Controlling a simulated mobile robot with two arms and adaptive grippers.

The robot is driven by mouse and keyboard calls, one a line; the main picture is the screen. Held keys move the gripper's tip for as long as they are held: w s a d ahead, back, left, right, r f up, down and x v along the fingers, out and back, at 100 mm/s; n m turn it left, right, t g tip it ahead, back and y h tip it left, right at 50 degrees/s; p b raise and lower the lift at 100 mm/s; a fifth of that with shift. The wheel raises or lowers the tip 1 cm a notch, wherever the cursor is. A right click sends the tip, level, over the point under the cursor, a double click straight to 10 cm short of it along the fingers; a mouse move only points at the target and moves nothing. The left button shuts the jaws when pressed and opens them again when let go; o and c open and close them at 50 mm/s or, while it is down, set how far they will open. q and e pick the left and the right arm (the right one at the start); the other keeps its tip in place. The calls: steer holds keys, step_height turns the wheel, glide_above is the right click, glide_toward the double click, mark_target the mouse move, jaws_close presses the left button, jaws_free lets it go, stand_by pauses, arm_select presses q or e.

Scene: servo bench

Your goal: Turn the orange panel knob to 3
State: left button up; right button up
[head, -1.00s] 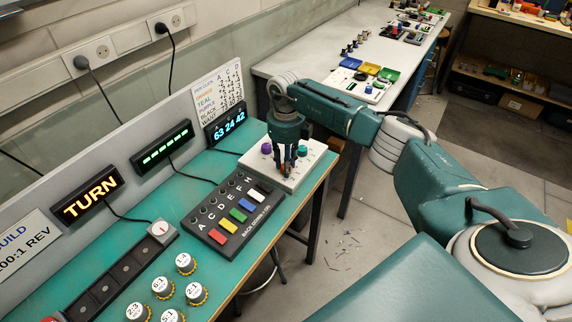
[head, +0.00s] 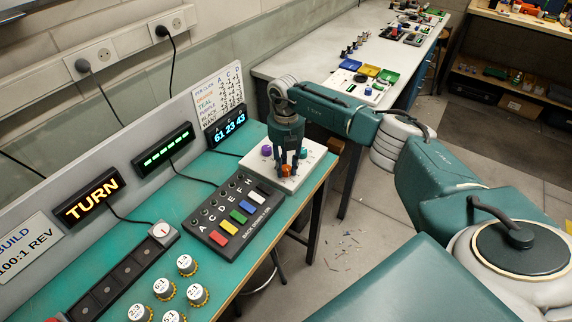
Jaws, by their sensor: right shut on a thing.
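The white knob panel (head: 262,166) stands at the far right end of the green bench. The orange knob (head: 286,171) is at its front, partly hidden by my fingers. My right gripper (head: 285,166) points down from above and is shut on the orange knob. A purple knob (head: 266,150) and a teal knob (head: 304,153) show on either side of the gripper. The small display (head: 229,137) behind the panel reads 61 23 43. My left gripper is out of view.
A dark key box (head: 232,215) with coloured keys lies left of the panel. A per-click card (head: 218,95) stands behind. Several round weight-like pieces (head: 185,265) stand at the front.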

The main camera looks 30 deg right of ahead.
mark_target(286, 168)
steer(key=m+p, duration=0.1)
steer(key=m, duration=0.2)
steer(key=shift+r+m, duration=0.15)
steer(key=shift+m, duration=0.25)
steer(key=shift+w+m+p, duration=0.1)
steer(key=shift+m+p, duration=0.45)
steer(key=shift+m, duration=1.25)
steer(key=o, duration=1.2)
steer(key=shift+c, duration=0.2)
step_height(286, 168, up, 12)
